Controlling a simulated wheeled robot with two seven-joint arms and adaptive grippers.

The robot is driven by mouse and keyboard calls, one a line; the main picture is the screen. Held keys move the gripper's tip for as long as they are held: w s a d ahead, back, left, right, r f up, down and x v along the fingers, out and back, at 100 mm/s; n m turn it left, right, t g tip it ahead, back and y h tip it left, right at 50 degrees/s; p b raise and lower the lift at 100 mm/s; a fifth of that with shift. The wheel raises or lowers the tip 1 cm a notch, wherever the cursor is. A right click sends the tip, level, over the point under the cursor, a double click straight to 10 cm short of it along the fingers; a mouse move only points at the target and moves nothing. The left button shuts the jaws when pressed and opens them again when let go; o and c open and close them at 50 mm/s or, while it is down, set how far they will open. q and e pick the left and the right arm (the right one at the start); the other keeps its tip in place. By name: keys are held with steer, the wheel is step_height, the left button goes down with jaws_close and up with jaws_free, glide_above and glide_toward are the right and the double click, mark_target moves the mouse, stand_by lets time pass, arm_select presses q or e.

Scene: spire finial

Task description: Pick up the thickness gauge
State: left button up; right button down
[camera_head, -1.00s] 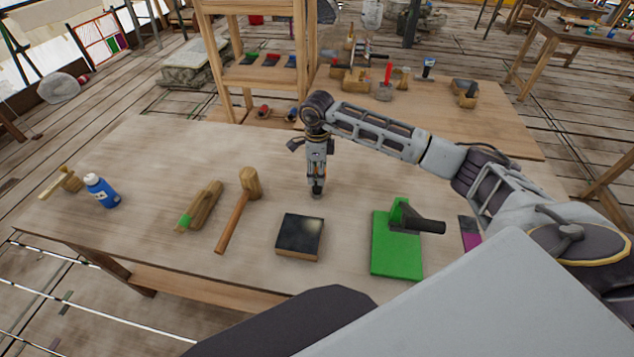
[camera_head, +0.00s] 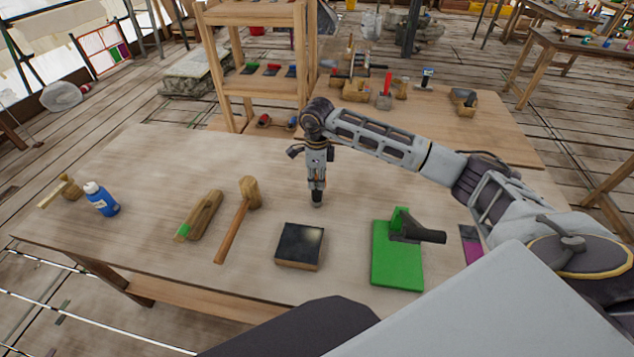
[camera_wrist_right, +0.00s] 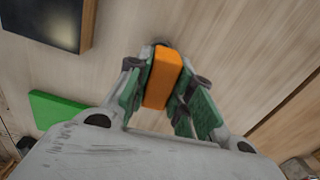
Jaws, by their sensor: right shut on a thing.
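The thickness gauge shows in the right wrist view as an orange block (camera_wrist_right: 163,78) between the two green-padded fingers. My right gripper (camera_wrist_right: 160,85) is shut on it, with a finger on each side. In the head view my right gripper (camera_head: 317,199) points straight down at the middle of the wooden table (camera_head: 360,180). There the gauge is small and mostly hidden by the fingers, so I cannot tell whether it touches the table. My left gripper is not in view.
Left of the gripper lie a mallet (camera_head: 240,218), a wooden tool with a green end (camera_head: 200,215) and a blue bottle (camera_head: 102,199). In front are a black-topped block (camera_head: 300,245) and a green board (camera_head: 396,262) bearing a dark-handled tool (camera_head: 416,231). A shelf stands behind.

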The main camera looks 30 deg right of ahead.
step_height(320, 180, up, 8)
steer(key=shift+f+b, duration=0.15)
steer(key=shift+b, duration=0.4)
steer(key=shift+r, duration=0.6)
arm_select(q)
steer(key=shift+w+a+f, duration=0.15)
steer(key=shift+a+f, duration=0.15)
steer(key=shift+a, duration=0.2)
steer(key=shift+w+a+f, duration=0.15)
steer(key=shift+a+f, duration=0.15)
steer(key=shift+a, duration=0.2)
arm_select(e)
steer(key=shift+r, duration=0.15)
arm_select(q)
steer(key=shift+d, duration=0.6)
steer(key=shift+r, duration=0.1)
